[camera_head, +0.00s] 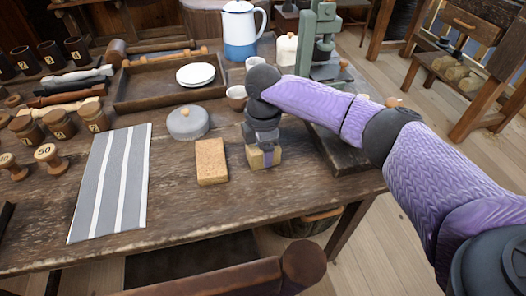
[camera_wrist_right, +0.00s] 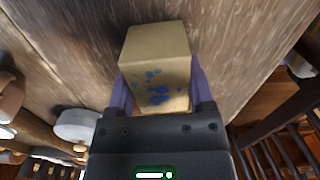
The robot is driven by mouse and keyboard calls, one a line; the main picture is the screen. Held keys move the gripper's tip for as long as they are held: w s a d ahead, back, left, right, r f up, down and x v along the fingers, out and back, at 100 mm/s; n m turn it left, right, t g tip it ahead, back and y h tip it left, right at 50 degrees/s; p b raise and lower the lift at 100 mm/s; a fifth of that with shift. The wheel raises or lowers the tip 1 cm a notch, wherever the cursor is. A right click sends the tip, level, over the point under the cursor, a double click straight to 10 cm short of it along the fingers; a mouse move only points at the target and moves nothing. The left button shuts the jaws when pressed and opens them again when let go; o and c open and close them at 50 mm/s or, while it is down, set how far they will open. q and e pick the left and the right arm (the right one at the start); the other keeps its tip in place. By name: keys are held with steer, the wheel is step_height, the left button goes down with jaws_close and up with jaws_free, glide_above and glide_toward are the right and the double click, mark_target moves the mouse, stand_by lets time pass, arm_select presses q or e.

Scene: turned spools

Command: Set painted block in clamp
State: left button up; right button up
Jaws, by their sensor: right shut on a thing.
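The painted block, pale wood with blue paint splashes, shows in the right wrist view (camera_wrist_right: 155,60) and in the head view (camera_head: 254,160). My right gripper (camera_head: 268,155) is shut on it from above, with a finger on each side; it also shows in the right wrist view (camera_wrist_right: 160,100). The block is at or just above the front of the table; I cannot tell if it touches. A green metal device (camera_head: 323,45), which looks like the clamp, stands at the back right of the table; my right arm hides part of the area before it. My left gripper is out of view.
A cork-coloured block (camera_head: 211,162) lies just left of my right gripper. A grey lidded pot (camera_head: 188,122), a striped cloth (camera_head: 112,180), a wooden tray (camera_head: 135,98) and a blue-white jug (camera_head: 239,30) are on the table (camera_head: 185,212). The front strip is clear.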

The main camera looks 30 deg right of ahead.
steer(key=shift+c, duration=1.2)
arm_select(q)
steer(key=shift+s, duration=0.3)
arm_select(e)
jaws_close()
